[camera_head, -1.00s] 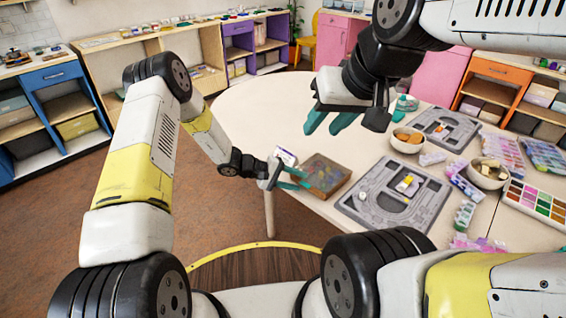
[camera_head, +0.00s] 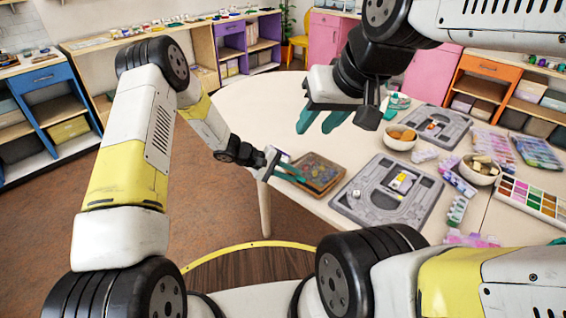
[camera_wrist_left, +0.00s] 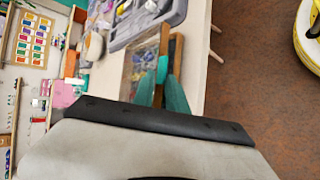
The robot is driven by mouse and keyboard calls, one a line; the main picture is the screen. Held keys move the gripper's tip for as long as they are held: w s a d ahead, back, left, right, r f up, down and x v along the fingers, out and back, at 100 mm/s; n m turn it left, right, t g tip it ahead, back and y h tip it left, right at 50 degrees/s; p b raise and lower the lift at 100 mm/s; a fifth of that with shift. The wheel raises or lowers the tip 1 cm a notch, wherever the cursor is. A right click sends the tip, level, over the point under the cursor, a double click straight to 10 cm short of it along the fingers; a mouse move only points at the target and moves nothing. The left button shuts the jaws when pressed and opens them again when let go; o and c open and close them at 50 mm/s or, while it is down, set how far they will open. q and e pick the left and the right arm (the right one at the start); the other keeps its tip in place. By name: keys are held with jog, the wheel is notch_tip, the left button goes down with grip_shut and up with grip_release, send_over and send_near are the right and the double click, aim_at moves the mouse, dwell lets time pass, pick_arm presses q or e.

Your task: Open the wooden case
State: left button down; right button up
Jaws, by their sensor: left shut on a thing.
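The wooden case (camera_head: 337,186) lies flat near the left edge of the table in the head view. It has a brown wooden rim, and a dark multicoloured inside shows. My left gripper (camera_head: 298,176) is at its left side, shut on its edge. In the left wrist view, the case (camera_wrist_left: 133,70) shows a clear panel and a wooden edge between the teal fingers (camera_wrist_left: 164,88). I cannot tell whether that edge belongs to the lid or the body. My right gripper (camera_head: 318,126) is open and empty, above the table behind the case.
A grey bead board (camera_head: 432,203) lies right of the case, with a small white die (camera_head: 356,193) on it. Another grey board (camera_head: 460,137) is farther back. Bowls (camera_head: 400,143) and paint trays (camera_head: 530,195) fill the right side. The table behind the case is clear.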

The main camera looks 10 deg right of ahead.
pick_arm(q)
jog(key=shift+w+d+r+y, duration=0.15)
jog(key=shift+r+y, duration=0.25)
jog(key=shift+r, duration=0.25)
jog(key=shift+w+d+r+n+g+y, duration=0.15)
jog(key=shift+d+r+g+y, duration=0.1)
jog(key=shift+r, duration=0.3)
jog(key=shift+w+d+r+n+g+y, duration=0.2)
jog(key=shift+r+y, duration=0.1)
jog(key=shift+r, duration=0.3)
jog(key=shift+w+d+r+n+g+y, duration=0.15)
jog(key=shift+r+y, duration=0.1)
jog(key=shift+r, duration=0.3)
jog(key=shift+w+d+r+n+g+y, duration=0.1)
jog(key=shift+w+d+r+g+y, duration=0.15)
jog(key=shift+r, duration=0.25)
jog(key=shift+w+d+r+n+g+y, duration=0.1)
jog(key=shift+w+d+r+y, duration=0.1)
jog(key=shift+d+r+y, duration=0.25)
jog(key=shift+w+d+r+n+g+y, duration=0.1)
jog(key=shift+w+d+r+g+y, duration=0.1)
jog(key=shift+r, duration=0.35)
